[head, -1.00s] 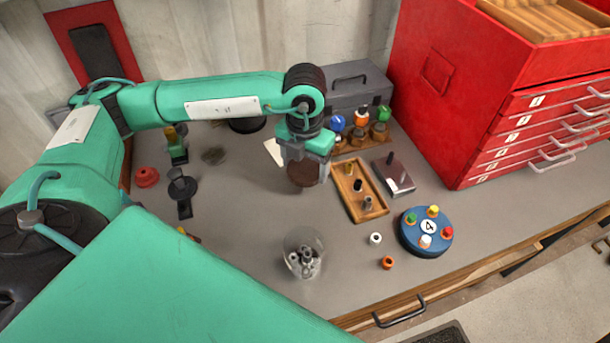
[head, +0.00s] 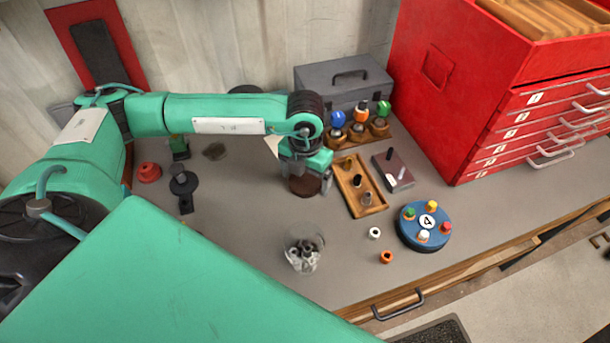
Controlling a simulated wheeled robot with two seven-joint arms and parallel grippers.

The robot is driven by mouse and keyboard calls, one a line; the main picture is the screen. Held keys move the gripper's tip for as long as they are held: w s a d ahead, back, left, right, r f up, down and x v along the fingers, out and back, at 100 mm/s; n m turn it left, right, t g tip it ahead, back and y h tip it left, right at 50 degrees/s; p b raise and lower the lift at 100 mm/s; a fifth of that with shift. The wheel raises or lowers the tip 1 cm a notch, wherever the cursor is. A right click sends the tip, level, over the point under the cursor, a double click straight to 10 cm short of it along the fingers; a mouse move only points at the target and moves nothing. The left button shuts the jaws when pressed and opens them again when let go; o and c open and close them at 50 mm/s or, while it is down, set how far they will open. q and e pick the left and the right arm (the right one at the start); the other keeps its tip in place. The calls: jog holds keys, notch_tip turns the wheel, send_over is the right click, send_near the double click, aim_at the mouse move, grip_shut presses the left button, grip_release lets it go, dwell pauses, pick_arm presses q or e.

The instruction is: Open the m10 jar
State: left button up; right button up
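A clear glass jar (head: 303,254) with several metal bolts or nuts inside stands on the grey bench. Its top looks open, and I cannot read any label on it. My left gripper (head: 305,180) points down, behind the jar in the picture. Its fingers are around a round dark brown lid-like disc (head: 302,187), low over the bench. I cannot tell whether the disc touches the bench. My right gripper is not in view.
A wooden tray (head: 350,198) with small parts and a dark box (head: 400,180) lie right of my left gripper. A blue round holder (head: 409,235) with coloured caps stands farther right. A white ring (head: 375,232) and an orange ring (head: 387,257) lie near the jar.

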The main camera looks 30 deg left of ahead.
aim_at(305, 180)
pick_arm(q)
jog(key=shift+o, duration=0.2)
jog(key=shift+r, duration=0.1)
jog(key=shift+r+p, duration=0.2)
jog(key=shift+p, duration=0.1)
notch_tip(305, 180, up, 12)
jog(key=b, duration=0.3)
jog(key=shift+b, duration=0.35)
jog(key=shift+s+f, duration=0.1)
jog(key=shift+f, duration=0.1)
